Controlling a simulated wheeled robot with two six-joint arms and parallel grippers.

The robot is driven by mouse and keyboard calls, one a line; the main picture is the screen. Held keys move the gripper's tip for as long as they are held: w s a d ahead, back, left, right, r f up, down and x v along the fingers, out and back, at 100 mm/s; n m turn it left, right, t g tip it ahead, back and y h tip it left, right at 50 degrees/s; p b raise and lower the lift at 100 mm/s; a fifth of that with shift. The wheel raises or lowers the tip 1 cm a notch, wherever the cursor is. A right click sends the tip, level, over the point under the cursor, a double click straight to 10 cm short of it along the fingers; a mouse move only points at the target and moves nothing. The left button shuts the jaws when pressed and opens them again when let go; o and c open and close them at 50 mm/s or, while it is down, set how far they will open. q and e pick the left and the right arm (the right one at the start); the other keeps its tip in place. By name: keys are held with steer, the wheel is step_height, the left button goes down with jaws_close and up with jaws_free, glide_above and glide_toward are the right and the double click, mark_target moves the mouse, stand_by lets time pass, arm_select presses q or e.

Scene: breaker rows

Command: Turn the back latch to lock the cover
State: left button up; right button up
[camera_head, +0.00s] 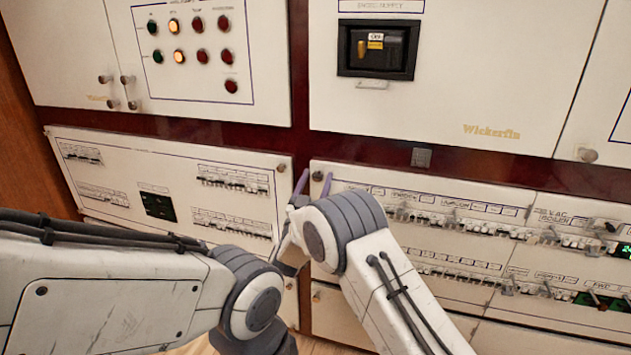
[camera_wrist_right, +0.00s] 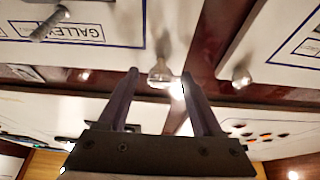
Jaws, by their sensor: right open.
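A small round metal latch knob (camera_head: 318,175) sits at the upper left corner of the lower right breaker panel. My right gripper (camera_head: 313,184) is open, its two dark fingers pointing up at this corner. In the right wrist view, the knob (camera_wrist_right: 160,73) shows in the gap between the fingertips of the right gripper (camera_wrist_right: 159,78). The fingers look apart from it on both sides. I cannot tell how far the fingers reach past the knob. My left arm crosses the lower left of the head view; its gripper does not show.
A similar knob (camera_head: 281,168) is on the lower left panel (camera_head: 120,150); it also shows in the wrist view (camera_wrist_right: 241,76). Rows of breaker switches (camera_head: 450,222) lie to the right. The upper cabinet (camera_head: 430,100) and a dark red strip (camera_head: 200,128) are above.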

jaws_close()
steer(key=shift+n, duration=0.3)
steer(key=n+y+p, duration=0.1)
steer(key=n, duration=0.2)
steer(key=n+y+p, duration=0.2)
steer(key=n, duration=0.1)
steer(key=shift+d+r+y, duration=0.1)
steer(key=shift+r+y, duration=0.05)
steer(key=shift+y, duration=0.15)
steer(key=n+y+p, duration=0.1)
steer(key=n, duration=0.2)
steer(key=n+y+p, duration=0.2)
steer(key=n, duration=0.1)
steer(key=shift+n, duration=0.3)
steer(key=n+g+y+p, duration=0.1)
steer(key=n+p, duration=0.1)
steer(key=n, duration=0.1)
steer(key=n+g+p, duration=0.1)
steer(key=n+p, duration=0.1)
steer(key=n, duration=0.1)
steer(key=shift+s+r+y, duration=0.1)
steer(key=shift+y, duration=0.3)
steer(key=shift+n+g+p, duration=0.7)
steer(key=shift+n+p, duration=0.35)
steer(key=shift+n, duration=0.55)
